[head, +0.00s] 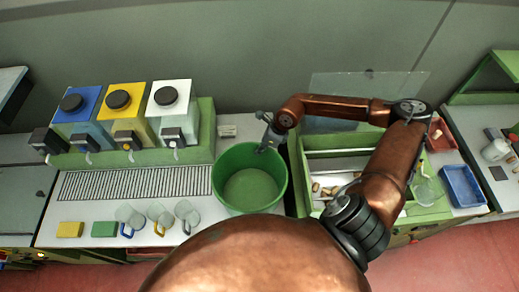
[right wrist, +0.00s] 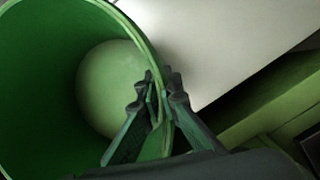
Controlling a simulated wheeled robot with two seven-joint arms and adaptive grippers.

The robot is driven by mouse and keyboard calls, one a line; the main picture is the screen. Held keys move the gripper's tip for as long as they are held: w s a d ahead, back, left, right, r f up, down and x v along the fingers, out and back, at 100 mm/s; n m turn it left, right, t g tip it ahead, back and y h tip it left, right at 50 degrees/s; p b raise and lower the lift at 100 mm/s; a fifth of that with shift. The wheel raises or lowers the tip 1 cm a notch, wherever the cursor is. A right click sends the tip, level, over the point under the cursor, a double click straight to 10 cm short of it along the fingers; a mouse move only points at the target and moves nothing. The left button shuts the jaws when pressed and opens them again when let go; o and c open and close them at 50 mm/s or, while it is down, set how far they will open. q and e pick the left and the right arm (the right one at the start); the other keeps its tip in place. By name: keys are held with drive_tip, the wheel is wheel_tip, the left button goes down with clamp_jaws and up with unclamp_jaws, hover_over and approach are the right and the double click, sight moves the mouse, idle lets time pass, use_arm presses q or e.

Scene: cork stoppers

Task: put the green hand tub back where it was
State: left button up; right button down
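The green hand tub (head: 222,182) is a round, open, empty bucket in the middle of the white counter in the head view. It looks upright; whether its base touches the counter I cannot tell. My right gripper (head: 268,143) is at the tub's back right rim. In the right wrist view, the fingers of the right gripper (right wrist: 160,88) are shut on the wall of the tub (right wrist: 45,95), one finger inside and one outside. My left gripper is not in view.
Left are blue, yellow and white dispensers (head: 169,97), a drain grille (head: 135,183), several clear mugs (head: 160,217), and yellow and green sponges (head: 70,230). Right of the tub is a green-framed tray (head: 335,142) with corks. A blue bin (head: 462,186) stands farther right.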

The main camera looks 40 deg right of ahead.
drive_tip(key=c, duration=2.2)
unclamp_jaws()
drive_tip(key=shift+f, duration=0.1)
drive_tip(key=shift+o, duration=0.2)
drive_tip(key=b+v, duration=0.1)
drive_tip(key=v, duration=1.1)
